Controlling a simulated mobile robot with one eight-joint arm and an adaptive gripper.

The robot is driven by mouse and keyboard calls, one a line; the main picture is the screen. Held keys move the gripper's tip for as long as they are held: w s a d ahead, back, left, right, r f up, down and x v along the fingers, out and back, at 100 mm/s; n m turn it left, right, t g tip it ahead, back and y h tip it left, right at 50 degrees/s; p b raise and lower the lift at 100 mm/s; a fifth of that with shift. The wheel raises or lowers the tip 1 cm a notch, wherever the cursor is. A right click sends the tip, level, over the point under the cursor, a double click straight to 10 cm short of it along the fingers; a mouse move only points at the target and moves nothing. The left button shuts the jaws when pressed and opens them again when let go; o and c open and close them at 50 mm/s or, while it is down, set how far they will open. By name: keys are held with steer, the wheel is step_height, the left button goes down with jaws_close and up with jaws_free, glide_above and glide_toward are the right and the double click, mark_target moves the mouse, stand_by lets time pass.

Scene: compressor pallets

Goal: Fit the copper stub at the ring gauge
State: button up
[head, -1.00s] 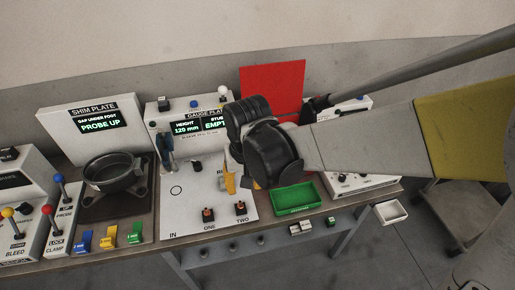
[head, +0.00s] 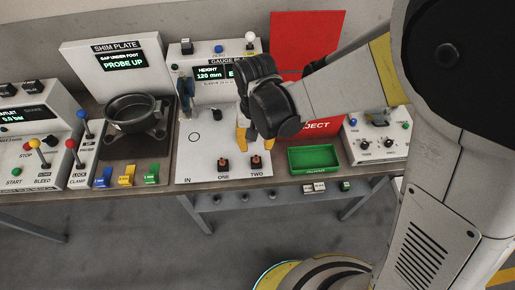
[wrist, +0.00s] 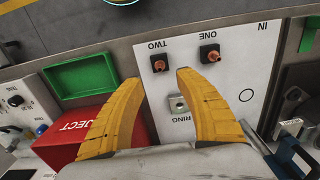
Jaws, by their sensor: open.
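Two copper stubs stand in dark square holders on the white gauge plate: one at ONE (head: 224,164) and one at TWO (head: 256,161). The wrist view also shows the stub at ONE (wrist: 212,56) and the stub at TWO (wrist: 159,64). The ring gauge (wrist: 178,103), a small pale block marked RING, shows between my fingers in the wrist view; my gripper hides it in the head view. My gripper (head: 243,143) is open and empty, its yellow fingers pointing down above the plate. In the wrist view, my gripper's fingertips (wrist: 158,80) are spread wide.
A green tray (head: 314,172) and a red REJECT bin (wrist: 88,127) lie beside the plate. A blue-handled tool (head: 186,92) stands at the plate's left. The gauge display (head: 215,74) reads 120 mm, partly hidden. The shim plate fixture (head: 133,112) stands farther left.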

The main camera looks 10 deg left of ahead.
mark_target(256, 159)
step_height(256, 159, down, 8)
steer(key=b, duration=0.6)
steer(key=shift+f, duration=0.15)
steer(key=shift+b, duration=0.3)
stand_by(0.7)
jaws_close()
steer(key=shift+r+p, duration=2.1)
steer(key=shift+r, duration=1)
steer(key=shift+w, duration=0.1)
